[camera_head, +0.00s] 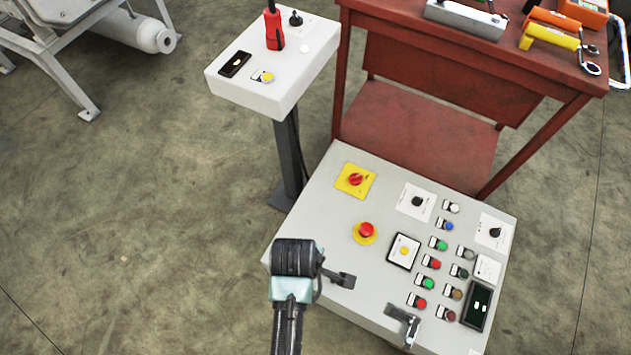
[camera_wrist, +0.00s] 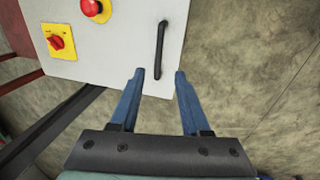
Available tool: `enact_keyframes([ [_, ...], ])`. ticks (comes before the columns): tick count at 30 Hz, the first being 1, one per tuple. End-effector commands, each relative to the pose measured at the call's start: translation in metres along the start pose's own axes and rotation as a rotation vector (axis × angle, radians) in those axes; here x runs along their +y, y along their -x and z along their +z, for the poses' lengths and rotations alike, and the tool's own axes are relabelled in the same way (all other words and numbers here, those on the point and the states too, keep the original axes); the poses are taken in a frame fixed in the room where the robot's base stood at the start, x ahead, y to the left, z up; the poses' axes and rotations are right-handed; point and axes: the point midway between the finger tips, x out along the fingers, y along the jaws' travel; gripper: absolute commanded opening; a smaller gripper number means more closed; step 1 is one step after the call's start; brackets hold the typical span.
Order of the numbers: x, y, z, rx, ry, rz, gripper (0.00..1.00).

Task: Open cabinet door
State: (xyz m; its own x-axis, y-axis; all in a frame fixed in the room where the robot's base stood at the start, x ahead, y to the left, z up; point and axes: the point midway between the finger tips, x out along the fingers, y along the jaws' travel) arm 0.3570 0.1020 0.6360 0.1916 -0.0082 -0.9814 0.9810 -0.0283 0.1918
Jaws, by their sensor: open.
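The cabinet (camera_head: 330,225) is a pale grey box with a panel full of buttons and switches, standing at the lower middle of the head view. Its pale face (camera_wrist: 115,45) fills the upper left of the wrist view. A black bar handle (camera_wrist: 161,50) is on that face near its right edge. My gripper (camera_wrist: 160,74) is open, with its two blue fingers apart. In the wrist view the handle's lower end appears between the fingertips; I cannot tell how far apart they are in depth.
A red rotary switch (camera_head: 355,179) and a red push button (camera_head: 366,230), both on yellow plates, are on the panel. A metal lever-like part (camera_head: 403,326) is at its front. A white pedestal box (camera_head: 262,95) and a red tool table (camera_head: 420,130) stand behind.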

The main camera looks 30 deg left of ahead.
Motion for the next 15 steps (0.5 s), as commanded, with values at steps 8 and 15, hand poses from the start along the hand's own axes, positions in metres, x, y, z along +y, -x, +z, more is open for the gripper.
enact_keyframes([
  [8, 0.000, -0.060, 0.000, 0.000, -0.003, 0.001, 0.47],
  [15, 0.001, -0.102, -0.001, 0.001, -0.004, 0.004, 0.47],
])
